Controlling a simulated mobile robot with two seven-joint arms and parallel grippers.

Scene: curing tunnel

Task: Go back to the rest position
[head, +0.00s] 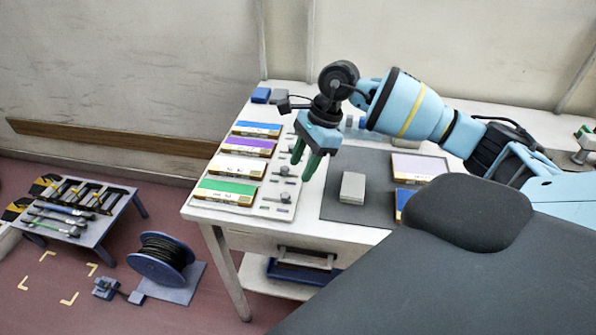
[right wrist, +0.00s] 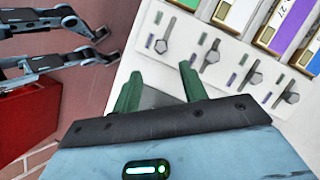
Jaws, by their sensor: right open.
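My right gripper (head: 301,168) is open and empty, its two green fingers pointing down above the white table (head: 214,213). It hangs between the row of coloured boxes and the dark mat (head: 336,205). In the right wrist view, its fingers (right wrist: 159,74) are apart with nothing between them. A grey block (head: 352,188) lies on the mat, to the right of the fingers and apart from them. My left gripper is not seen in the head view. Dark jointed parts (right wrist: 45,50) show at the left of the right wrist view; I cannot tell what they are.
Green (head: 227,190), cream, purple and blue-topped boxes line the table's left side, beside a panel of small levers (head: 282,172). A pale purple-topped box (head: 420,167) lies on the mat's right. A tool stand (head: 88,222) and cable reel (head: 160,258) stand on the floor.

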